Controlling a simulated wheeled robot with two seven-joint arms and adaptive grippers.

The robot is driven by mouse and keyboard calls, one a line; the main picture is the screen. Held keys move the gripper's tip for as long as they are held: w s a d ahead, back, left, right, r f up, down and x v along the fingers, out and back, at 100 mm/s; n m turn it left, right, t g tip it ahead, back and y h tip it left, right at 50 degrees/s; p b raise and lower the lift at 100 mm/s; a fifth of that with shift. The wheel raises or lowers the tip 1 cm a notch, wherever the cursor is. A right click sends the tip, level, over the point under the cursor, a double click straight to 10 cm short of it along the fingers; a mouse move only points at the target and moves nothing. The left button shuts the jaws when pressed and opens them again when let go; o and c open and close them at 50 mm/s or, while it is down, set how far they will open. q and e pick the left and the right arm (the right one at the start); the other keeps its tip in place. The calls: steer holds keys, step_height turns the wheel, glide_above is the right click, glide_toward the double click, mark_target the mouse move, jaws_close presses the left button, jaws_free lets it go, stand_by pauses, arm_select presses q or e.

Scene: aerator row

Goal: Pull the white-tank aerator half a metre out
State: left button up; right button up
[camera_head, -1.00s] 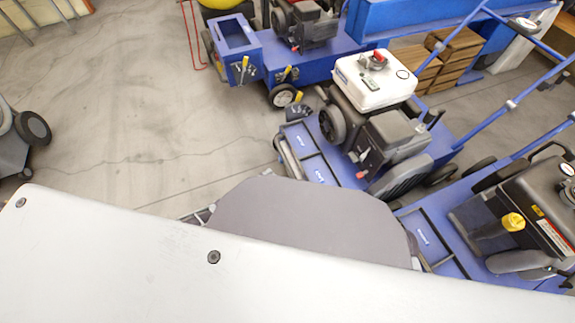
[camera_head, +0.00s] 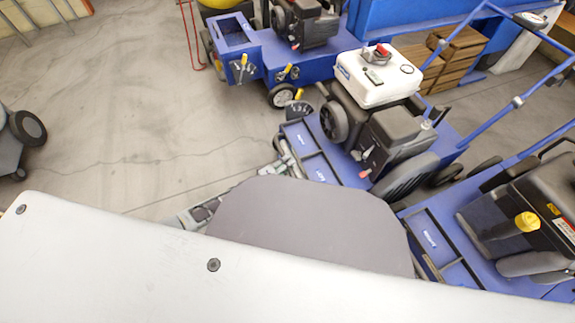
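The white-tank aerator stands right of centre, with a white tank (camera_head: 378,78) on a dark engine and a blue deck (camera_head: 322,168). Its blue handlebar (camera_head: 470,45) rises to the upper right. My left gripper (camera_head: 277,160) shows only in part at the front left edge of this deck, close to the front bar. I cannot tell whether it touches the bar, or whether its fingers are open or shut. My own grey and white body parts hide much of the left arm and the lower picture. My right gripper is not in view.
A black-engined blue aerator (camera_head: 430,240) stands close on the right. Another blue machine (camera_head: 236,37) stands behind, with stacked brown blocks (camera_head: 460,45) to its right. A dark wheeled thing (camera_head: 27,128) is at the left edge. The concrete floor (camera_head: 120,110) at left is clear.

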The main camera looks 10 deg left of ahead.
arm_select(q)
steer(key=shift+w+d, duration=0.2)
steer(key=shift+w, duration=0.05)
jaws_close()
stand_by(0.3)
